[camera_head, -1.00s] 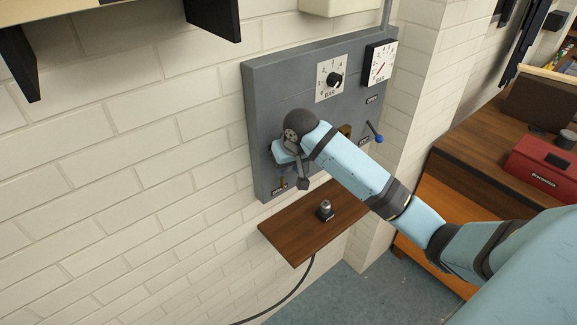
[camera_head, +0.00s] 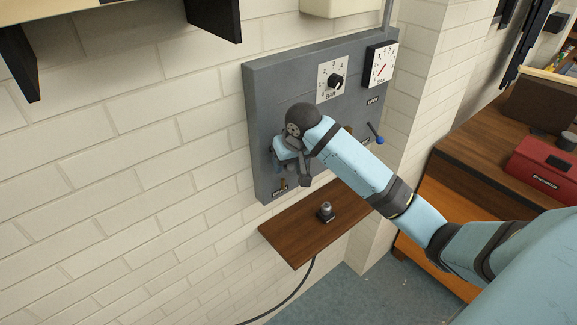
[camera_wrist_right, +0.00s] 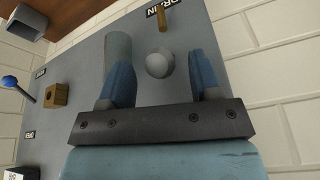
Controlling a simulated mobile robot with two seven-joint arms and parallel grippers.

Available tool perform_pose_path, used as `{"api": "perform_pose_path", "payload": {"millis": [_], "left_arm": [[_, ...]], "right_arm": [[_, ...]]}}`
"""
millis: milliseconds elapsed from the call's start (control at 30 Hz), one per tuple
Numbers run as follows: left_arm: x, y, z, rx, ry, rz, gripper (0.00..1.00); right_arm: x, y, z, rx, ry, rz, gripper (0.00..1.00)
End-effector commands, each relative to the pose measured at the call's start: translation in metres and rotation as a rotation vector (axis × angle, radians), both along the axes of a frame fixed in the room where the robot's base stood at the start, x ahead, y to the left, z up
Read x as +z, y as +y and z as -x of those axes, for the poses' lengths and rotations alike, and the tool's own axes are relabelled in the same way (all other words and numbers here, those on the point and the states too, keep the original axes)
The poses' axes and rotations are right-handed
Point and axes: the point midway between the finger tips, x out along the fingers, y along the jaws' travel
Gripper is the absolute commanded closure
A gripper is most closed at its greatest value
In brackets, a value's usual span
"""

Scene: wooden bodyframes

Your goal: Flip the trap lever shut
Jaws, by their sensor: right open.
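A grey panel (camera_head: 262,130) on the wall carries the levers. In the right wrist view, a pale grey ball knob (camera_wrist_right: 159,63) shows between the two blue fingers of my right gripper (camera_wrist_right: 160,70). The fingers are apart, and I cannot tell whether they touch it. A grey cylinder (camera_wrist_right: 117,46) stands behind the left finger. A lever with a blue knob (camera_head: 379,140) is on the panel's right side; it also shows in the wrist view (camera_wrist_right: 10,81). I cannot read which lever is marked trap. In the head view, my right wrist hides the fingertips. My left gripper is out of view.
A dial knob (camera_head: 335,81) and a gauge (camera_head: 381,65) sit on the upper panel. A brass piece (camera_wrist_right: 164,17) is by a label ending in "IN". A brown shelf (camera_head: 290,240) with a small metal object (camera_head: 325,211) lies below. A red box (camera_head: 543,168) is far right.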

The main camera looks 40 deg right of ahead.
Motion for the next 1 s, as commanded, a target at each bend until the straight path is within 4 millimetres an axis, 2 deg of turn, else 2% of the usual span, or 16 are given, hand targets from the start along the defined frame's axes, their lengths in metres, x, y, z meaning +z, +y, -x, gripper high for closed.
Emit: {"api": "perform_pose_path", "payload": {"millis": [300, 500, 700, 1000], "left_arm": [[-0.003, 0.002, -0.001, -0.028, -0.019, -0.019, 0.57], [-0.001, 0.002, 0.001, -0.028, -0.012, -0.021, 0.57], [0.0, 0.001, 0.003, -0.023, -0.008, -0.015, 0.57], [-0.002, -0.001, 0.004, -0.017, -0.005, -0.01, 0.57]], "right_arm": [[0.069, 0.002, 0.023, 0.001, -0.006, 0.001, 0.42], [0.102, 0.002, 0.034, 0.001, -0.002, 0.004, 0.42], [0.112, 0.002, 0.039, 0.0, -0.001, 0.002, 0.42], [0.112, 0.003, 0.039, 0.001, 0.0, 0.001, 0.42]]}}
